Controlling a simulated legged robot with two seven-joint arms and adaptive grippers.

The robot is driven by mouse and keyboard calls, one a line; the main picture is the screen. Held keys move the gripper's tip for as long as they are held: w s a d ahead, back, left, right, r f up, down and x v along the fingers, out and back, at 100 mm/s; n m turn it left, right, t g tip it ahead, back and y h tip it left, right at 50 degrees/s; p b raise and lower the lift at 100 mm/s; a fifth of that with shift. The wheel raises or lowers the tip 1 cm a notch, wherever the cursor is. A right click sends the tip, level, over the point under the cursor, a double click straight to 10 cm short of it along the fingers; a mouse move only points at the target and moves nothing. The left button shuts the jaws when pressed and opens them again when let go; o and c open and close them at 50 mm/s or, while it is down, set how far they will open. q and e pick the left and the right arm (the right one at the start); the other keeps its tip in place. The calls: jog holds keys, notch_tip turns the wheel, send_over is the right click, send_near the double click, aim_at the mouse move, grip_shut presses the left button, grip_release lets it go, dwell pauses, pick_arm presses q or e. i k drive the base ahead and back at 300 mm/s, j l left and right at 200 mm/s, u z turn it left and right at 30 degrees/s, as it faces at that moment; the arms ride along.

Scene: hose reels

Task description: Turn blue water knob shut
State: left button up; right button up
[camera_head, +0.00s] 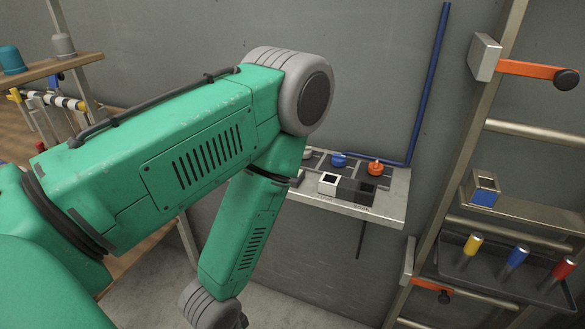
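The blue knob (339,160) sits on a dark square near the back of a grey wall shelf (392,203), in the middle right of the head view. An orange knob (375,167) is just to its right. My large green arm comes in from the left and bends down in front of the shelf's left end, hiding part of it. The arm runs down to a grey joint at the bottom edge. Neither of my grippers shows, so no contact with the blue knob is visible.
A blue pipe (428,84) runs down the wall to the shelf. A ladder-like rack at right holds a tray (475,267) with coloured-top cylinders. A wooden shelf (45,68) is at left.

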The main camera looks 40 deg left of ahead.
aim_at(338, 160)
jog(key=u, duration=1.2)
